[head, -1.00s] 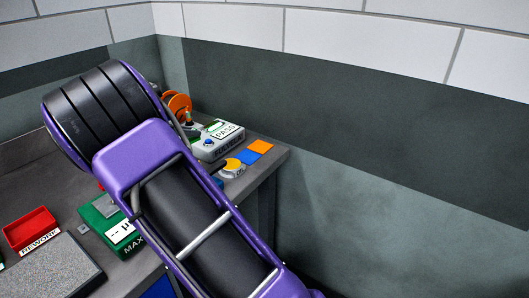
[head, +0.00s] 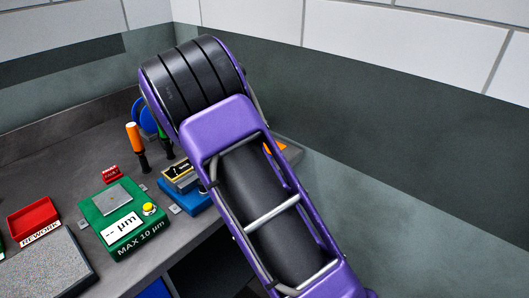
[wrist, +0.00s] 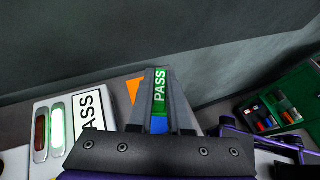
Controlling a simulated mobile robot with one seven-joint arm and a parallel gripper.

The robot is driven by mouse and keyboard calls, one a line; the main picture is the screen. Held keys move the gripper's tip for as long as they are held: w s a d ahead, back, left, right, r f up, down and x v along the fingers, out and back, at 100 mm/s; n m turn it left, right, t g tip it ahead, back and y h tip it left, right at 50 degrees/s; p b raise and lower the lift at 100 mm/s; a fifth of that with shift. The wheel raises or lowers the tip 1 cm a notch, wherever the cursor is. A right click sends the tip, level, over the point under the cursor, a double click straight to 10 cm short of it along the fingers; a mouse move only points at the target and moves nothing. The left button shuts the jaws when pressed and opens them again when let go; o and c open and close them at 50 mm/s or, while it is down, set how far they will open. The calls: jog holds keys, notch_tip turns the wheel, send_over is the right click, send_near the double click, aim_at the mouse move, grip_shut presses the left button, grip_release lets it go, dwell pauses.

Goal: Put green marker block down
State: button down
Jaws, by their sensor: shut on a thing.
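The green marker block (wrist: 160,90) shows in the wrist view with a white "PASS" label. My gripper (wrist: 160,98) is shut on it, one grey finger on each side. A blue patch (wrist: 159,125) shows between the fingers below the block; I cannot tell what it belongs to. Bench and wall lie behind the block, and I cannot tell its height above the bench. In the head view my purple and black arm hides my gripper and the block.
A grey box (wrist: 68,130) with a "PASS" label and a lit green lamp is left of my gripper. An orange square (wrist: 134,89) lies beyond it. A green bin (wrist: 281,108) is at right. The green gauge (head: 125,243) and red rework tray (head: 33,222) stand on the bench.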

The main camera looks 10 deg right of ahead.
notch_tip(320, 180, down, 10)
jog(key=shift+r+b, duration=0.25)
jog(key=shift+b, duration=0.25)
jog(key=shift+f, duration=0.15)
jog(key=c, duration=0.9)
grip_release()
jog(key=shift+o, duration=0.2)
jog(key=shift+a+r, duration=0.2)
jog(key=shift+r, duration=0.05)
jog(key=p+v, duration=0.1)
jog(key=v, duration=1)
jog(key=shift+a+r, duration=0.1)
jog(key=shift+a, duration=0.25)
